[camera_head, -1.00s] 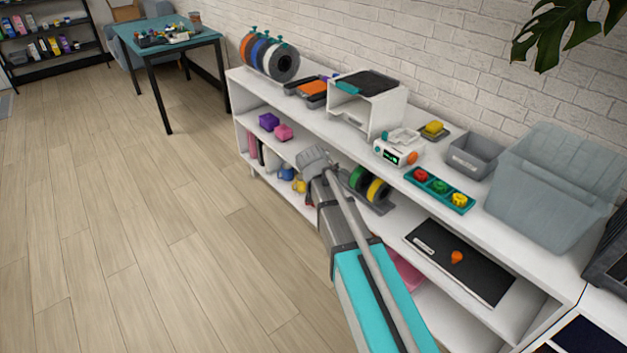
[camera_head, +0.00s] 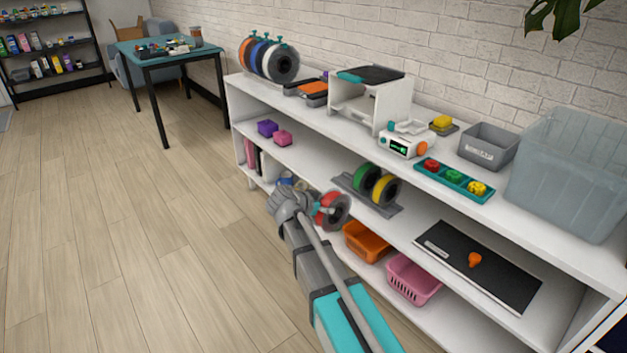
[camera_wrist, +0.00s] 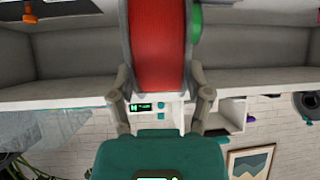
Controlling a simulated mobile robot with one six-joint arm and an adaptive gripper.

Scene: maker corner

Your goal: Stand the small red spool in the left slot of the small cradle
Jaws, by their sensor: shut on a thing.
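The small red spool (camera_head: 325,211) is held in my gripper (camera_head: 311,213), in front of the shelf unit and to the lower left of the cradle in the picture. In the wrist view the red spool (camera_wrist: 158,40) fills the space between the two fingers of my gripper (camera_wrist: 161,82), which are shut on it. The small grey cradle (camera_head: 391,211) sits on the middle shelf. A green spool (camera_head: 362,177) and a yellow spool (camera_head: 385,192) stand in it, and its left end looks empty. The spool is apart from the cradle.
The shelf top (camera_head: 305,106) lies above the cradle. A black mat (camera_head: 500,275) with an orange knob is right of it; purple and pink blocks (camera_head: 282,138) are left. Orange (camera_head: 366,241) and pink (camera_head: 413,280) baskets are below. Open floor (camera_head: 150,250) is at left.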

